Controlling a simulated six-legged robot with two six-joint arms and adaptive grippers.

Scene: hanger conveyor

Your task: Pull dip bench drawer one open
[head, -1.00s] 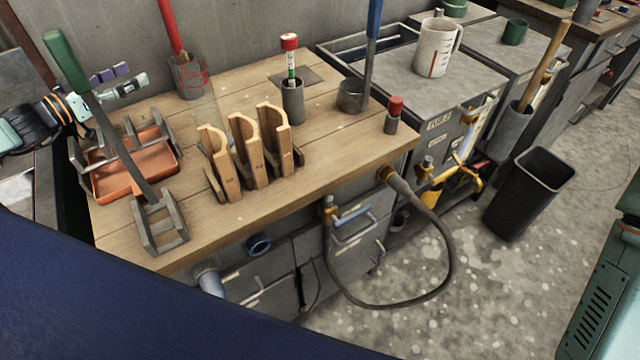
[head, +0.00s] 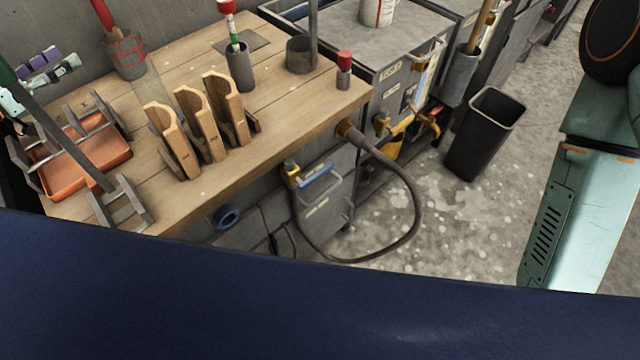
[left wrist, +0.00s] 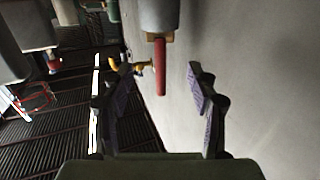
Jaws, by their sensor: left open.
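Grey drawer fronts (head: 322,212) show under the front edge of the wooden bench (head: 235,150). A bar handle and a blue bar sit on the upper front, and it looks shut. I cannot tell which drawer is number one; my dark blue body hides the lower and left fronts. My left gripper (head: 48,68), with purple pads, is at the far left edge above the bench's back, away from the drawers. In the left wrist view its jaws (left wrist: 158,85) are open with nothing between them; a red handle shows beyond. My right gripper is not in view.
A hose (head: 405,190) loops from the bench corner in front of the drawers. Wooden holders (head: 212,125) and an orange tray (head: 85,160) stand on the bench. A black bin (head: 485,133) stands right on the floor.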

